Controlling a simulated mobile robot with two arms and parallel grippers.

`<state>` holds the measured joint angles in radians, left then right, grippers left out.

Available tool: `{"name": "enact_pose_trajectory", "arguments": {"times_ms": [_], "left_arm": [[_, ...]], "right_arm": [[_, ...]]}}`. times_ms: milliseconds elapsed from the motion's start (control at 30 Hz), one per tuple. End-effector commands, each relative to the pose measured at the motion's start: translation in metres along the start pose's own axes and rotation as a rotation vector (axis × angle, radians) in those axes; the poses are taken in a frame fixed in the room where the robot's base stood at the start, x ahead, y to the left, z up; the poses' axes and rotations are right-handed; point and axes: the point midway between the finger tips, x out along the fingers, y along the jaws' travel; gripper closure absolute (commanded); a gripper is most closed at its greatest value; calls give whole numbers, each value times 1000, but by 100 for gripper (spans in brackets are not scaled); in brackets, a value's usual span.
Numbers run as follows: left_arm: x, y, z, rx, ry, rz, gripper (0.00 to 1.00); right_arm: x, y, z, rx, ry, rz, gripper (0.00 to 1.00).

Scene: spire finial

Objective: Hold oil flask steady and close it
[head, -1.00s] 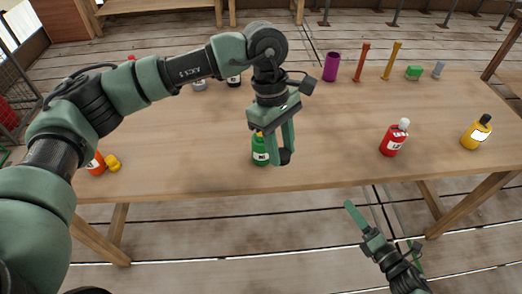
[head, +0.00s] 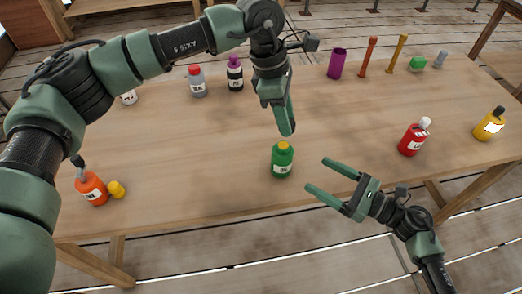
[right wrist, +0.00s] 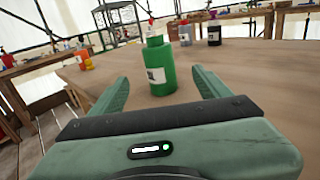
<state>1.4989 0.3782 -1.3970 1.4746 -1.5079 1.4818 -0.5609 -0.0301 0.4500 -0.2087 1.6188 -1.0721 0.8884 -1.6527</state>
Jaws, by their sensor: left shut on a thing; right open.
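A green bottle (head: 282,162) with a pale label and yellow top stands upright near the table's front edge; I take it for the oil flask, though its label is unreadable. It shows centrally in the right wrist view (right wrist: 160,68). My left gripper (head: 288,132) points down just above its top. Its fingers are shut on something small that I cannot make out. My right gripper (head: 316,175) is open and empty, right of the bottle, fingers pointing at it. In the right wrist view the bottle stands beyond and between the fingertips (right wrist: 160,78).
An orange bottle (head: 91,189) stands left with a yellow cap (head: 117,189) beside it. Red (head: 413,138) and yellow (head: 489,124) bottles stand right. Grey (head: 197,82) and dark (head: 235,74) bottles stand behind. The wooden table (head: 220,140) is clear around the green bottle.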

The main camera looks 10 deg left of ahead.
Motion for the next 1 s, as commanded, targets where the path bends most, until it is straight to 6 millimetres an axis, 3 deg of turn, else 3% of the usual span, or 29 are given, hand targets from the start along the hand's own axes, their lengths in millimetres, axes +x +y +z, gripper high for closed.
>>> {"name": "enact_pose_trajectory", "arguments": {"times_ms": [400,567,1000], "left_arm": [[0,1,2,-7,-1,2,100],[0,1,1,-7,-1,2,100],[0,1,1,-7,-1,2,100]], "right_arm": [[0,1,2,-19,2,9,23],[10,1,2,-19,1,8,23],[89,2,2,-18,-1,8,23]]}}
